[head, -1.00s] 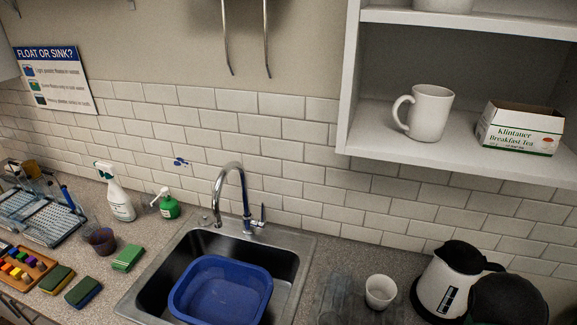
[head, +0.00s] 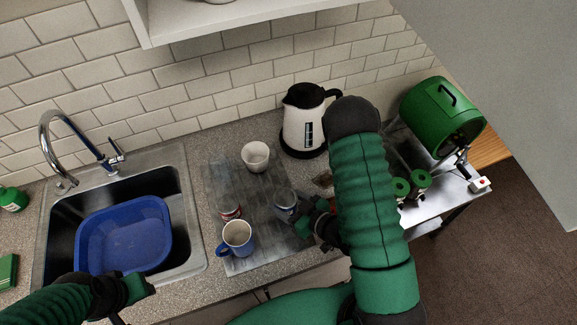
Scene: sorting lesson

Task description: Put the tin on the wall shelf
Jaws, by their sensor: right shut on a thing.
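The tin (head: 285,204), a small grey-blue cylinder, stands on the dark grey mat at the right of the sink. My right gripper (head: 301,219) is shut on it from the right; its fingers and my arm hide part of it. The wall shelf (head: 240,27) crosses the top of the view, and only its lower part shows. My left gripper (head: 136,291) is low at the left, over the counter's front edge by the sink. Its fingers are too dark to tell whether they are open.
A kettle (head: 303,119) stands behind. A blue basin (head: 125,236) sits in the sink. A green drum (head: 440,112) is on a trolley at right.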

